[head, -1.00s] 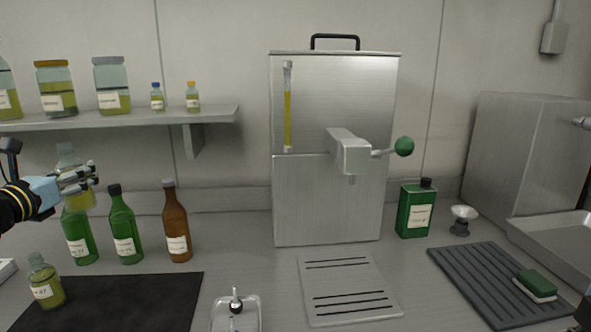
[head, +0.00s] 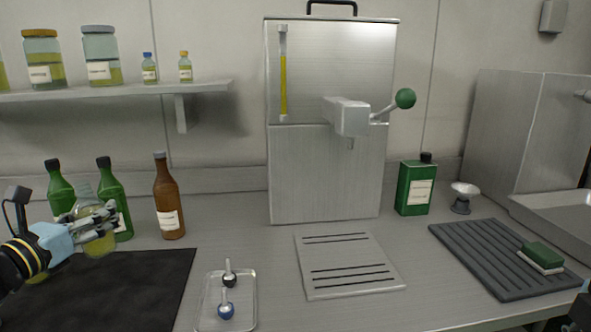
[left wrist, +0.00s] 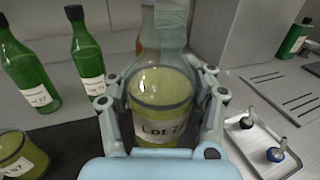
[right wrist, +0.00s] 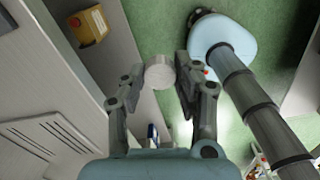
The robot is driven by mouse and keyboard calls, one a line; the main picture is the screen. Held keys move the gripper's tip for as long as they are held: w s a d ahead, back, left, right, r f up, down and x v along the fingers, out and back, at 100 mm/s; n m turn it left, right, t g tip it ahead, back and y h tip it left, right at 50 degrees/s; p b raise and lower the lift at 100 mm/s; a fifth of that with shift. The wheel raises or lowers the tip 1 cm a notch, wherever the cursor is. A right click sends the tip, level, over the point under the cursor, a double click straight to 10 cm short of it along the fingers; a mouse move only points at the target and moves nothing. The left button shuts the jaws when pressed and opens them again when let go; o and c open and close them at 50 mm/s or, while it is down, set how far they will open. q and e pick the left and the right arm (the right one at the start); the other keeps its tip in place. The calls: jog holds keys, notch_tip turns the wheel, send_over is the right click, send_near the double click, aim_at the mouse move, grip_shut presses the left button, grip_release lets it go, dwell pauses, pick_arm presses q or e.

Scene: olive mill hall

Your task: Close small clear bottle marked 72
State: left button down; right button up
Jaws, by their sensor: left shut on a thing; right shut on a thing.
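My left gripper (head: 108,222) is shut around a small clear bottle (head: 100,245) of yellow-green oil, held over the counter by the dark mat. In the left wrist view the bottle (left wrist: 160,92) carries a LOT label; its number looks like 27 but is not certain. No cap shows on its neck. A second small clear bottle (left wrist: 18,158) stands at the lower left there; its label number is unreadable. My right gripper (right wrist: 160,78) is shut on a round pale grey piece (right wrist: 159,71), apparently a cap, out over the green floor. My right arm barely shows in the head view.
Two green bottles (head: 112,195) and a brown bottle (head: 167,205) stand behind the dark mat (head: 130,285). A clear tray (head: 246,318) holds a black-ball and a blue-ball stopper. A steel tank (head: 325,180) stands behind. The counter between tray and slotted plate (head: 350,292) is clear.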

pick_arm(q)
jog(key=s+d+f+m+g+h+b, duration=0.1)
jog(key=s+d+f+h+b, duration=0.2)
jog(key=d, duration=0.4)
jog(key=s+d+f+m+h+b, duration=0.1)
jog(key=s+d+f+m+b, duration=0.15)
jog(key=s+d+b, duration=0.3)
jog(key=s+d+r+g+h+b, duration=0.1)
jog(key=s+d+r+h+b, duration=0.1)
jog(key=s+d+r, duration=0.3)
jog(key=d, duration=0.3)
jog(key=shift+r+m, duration=0.15)
jog(key=shift+m, duration=0.2)
jog(key=shift+d, duration=0.1)
